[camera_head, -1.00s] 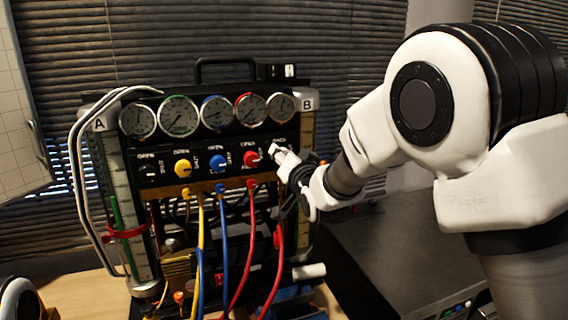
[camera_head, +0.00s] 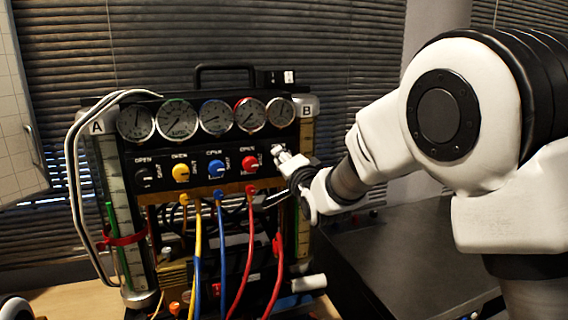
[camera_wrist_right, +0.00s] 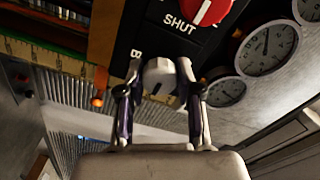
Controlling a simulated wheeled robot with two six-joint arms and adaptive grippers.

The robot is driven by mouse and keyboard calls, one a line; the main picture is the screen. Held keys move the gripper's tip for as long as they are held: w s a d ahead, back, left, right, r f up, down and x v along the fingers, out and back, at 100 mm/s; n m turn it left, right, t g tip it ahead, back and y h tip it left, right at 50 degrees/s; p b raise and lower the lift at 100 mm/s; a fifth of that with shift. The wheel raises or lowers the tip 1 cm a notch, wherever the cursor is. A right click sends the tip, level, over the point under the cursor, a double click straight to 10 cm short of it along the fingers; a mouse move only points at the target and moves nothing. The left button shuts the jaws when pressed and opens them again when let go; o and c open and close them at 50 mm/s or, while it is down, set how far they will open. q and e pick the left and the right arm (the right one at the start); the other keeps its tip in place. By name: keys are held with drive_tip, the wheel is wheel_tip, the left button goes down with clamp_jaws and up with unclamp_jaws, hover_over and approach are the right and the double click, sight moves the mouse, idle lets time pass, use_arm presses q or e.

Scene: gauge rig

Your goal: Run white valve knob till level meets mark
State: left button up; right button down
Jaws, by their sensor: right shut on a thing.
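The white valve knob (camera_wrist_right: 160,76) is at the right end of the knob row on the black gauge panel (camera_head: 205,150). My right gripper (camera_wrist_right: 160,72) has one finger on each side of it, shut on it; in the head view the gripper (camera_head: 281,155) covers most of the knob. Column A (camera_head: 134,270) stands at the left of the rig, with a green strip (camera_head: 112,215) and a red band (camera_head: 125,240). Column B (camera_head: 306,135) stands at the right, its lower part partly hidden by my arm. I cannot read its level.
Yellow (camera_head: 180,172), blue (camera_head: 216,168) and red (camera_head: 249,162) knobs sit left of the white one. Several round gauges line the panel top. Coloured hoses hang below. A dark box (camera_head: 410,240) stands right, under my arm.

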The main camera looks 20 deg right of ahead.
idle(0.3)
drive_tip(key=c, duration=0.8)
unclamp_jaws()
drive_tip(key=shift+o, duration=0.2)
drive_tip(key=shift+w, duration=0.1)
drive_tip(key=s, duration=1.2)
drive_tip(key=shift+d, duration=0.15)
